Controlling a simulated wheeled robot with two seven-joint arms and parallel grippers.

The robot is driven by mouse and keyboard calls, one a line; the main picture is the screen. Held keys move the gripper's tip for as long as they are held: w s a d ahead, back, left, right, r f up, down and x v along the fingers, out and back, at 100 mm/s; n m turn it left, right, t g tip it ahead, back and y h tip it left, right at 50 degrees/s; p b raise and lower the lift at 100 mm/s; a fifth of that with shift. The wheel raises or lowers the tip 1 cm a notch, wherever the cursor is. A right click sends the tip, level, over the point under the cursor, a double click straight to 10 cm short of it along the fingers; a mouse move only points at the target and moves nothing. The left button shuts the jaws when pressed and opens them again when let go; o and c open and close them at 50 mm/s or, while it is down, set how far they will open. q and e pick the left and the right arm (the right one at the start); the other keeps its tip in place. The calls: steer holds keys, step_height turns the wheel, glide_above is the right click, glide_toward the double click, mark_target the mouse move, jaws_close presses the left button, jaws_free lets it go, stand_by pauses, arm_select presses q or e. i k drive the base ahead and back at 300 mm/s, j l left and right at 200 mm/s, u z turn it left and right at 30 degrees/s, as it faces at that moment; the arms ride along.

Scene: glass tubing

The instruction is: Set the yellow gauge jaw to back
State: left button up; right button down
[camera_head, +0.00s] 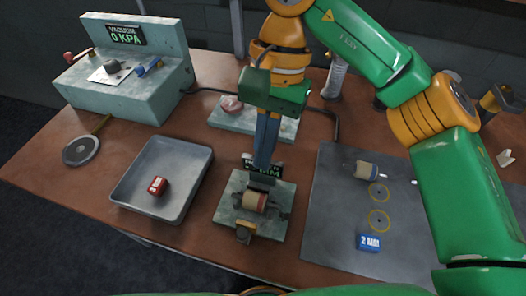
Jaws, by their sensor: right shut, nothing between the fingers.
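The yellow gauge jaw (243,232) sits at the front edge of a pale green gauge base (228,207). A cream and red cylinder (255,201) lies across the middle of that base. A small dark display with green characters (277,171) stands at the base's back, partly hidden by my fingers. My right gripper (263,165) points down over the back of the base, behind the cylinder. Its blue-grey fingers are together and hold nothing. Whether the fingertips touch the base or display cannot be told. My left gripper is not in view.
A grey tray (127,192) holds a red block (157,186). A grey mat (330,235) holds another cylinder (367,170) and a blue 2 MM block (369,242). A vacuum unit (150,95) reading 0 KPA stands back left. A pale plate (232,122) lies behind my gripper.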

mark_target(244, 231)
steer(key=k, duration=1.5)
